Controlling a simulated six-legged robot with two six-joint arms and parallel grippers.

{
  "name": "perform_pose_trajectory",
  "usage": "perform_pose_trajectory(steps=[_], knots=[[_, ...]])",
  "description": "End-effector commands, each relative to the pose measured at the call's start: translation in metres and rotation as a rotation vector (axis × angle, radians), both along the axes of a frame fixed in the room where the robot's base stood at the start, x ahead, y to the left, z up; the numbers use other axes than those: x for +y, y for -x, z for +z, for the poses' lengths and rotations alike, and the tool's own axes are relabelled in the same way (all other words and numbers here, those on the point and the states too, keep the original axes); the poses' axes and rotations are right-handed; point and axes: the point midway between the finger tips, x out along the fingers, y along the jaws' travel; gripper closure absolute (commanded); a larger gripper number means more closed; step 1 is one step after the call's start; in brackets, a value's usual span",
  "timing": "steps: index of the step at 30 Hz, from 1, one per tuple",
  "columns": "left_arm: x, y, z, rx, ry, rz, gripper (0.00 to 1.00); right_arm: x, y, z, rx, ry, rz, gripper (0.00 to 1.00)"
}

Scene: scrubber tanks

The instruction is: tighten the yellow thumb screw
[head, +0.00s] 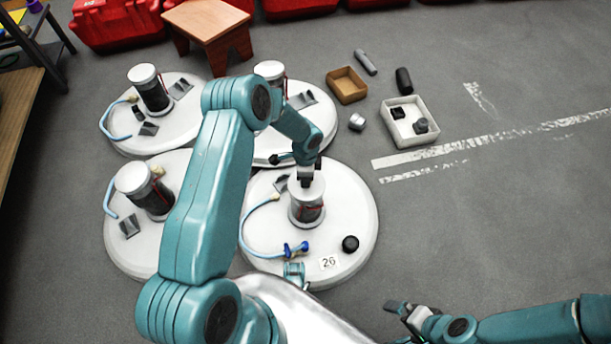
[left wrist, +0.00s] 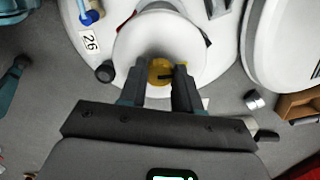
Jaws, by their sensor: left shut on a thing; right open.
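The yellow thumb screw (left wrist: 158,68) shows in the left wrist view between the fingers of my left gripper (left wrist: 158,84), on top of a white cap (left wrist: 190,45). My left gripper (head: 307,181) is shut on the screw and comes down from above. In the head view the gripper hides the screw. Below it stands the canister (head: 308,212) with a white cap and dark body, upright on the round white tank lid (head: 350,215) marked 26. My right gripper (head: 408,314) is open and empty at the lower right, apart from the tank.
Blue valve (head: 296,249), pale blue hose (head: 245,222) and black knob (head: 350,243) sit on the same lid. Other capped tanks stand left and behind. A white bin (head: 432,108) and a brown box (head: 347,85) lie behind right.

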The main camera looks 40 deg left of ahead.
Motion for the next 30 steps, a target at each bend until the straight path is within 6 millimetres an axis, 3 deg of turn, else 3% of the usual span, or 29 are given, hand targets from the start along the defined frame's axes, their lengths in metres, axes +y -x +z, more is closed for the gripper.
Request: perform_pose_trajectory(steps=[12, 13, 15, 25, 30], knots=[[0.000, -0.002, 0.003, -0.005, -0.001, -0.008, 0.98, 0.000, 0.000, 0.001, 0.000, 0.000, 0.000, 0.00], [0.000, -0.002, 0.003, -0.005, -0.001, -0.008, 0.61, 0.000, 0.000, 0.001, 0.000, 0.000, 0.000, 0.00], [0.000, -0.002, 0.003, -0.005, -0.001, -0.008, 0.42, 0.000, 0.000, 0.001, 0.000, 0.000, 0.000, 0.00], [0.000, -0.001, 0.005, -0.003, -0.001, -0.007, 0.42, 0.000, 0.000, 0.002, 0.000, 0.000, 0.001, 0.00], [0.000, -0.002, 0.033, -0.005, -0.001, -0.008, 0.42, 0.002, 0.002, 0.013, 0.002, -0.002, 0.007, 0.00]])
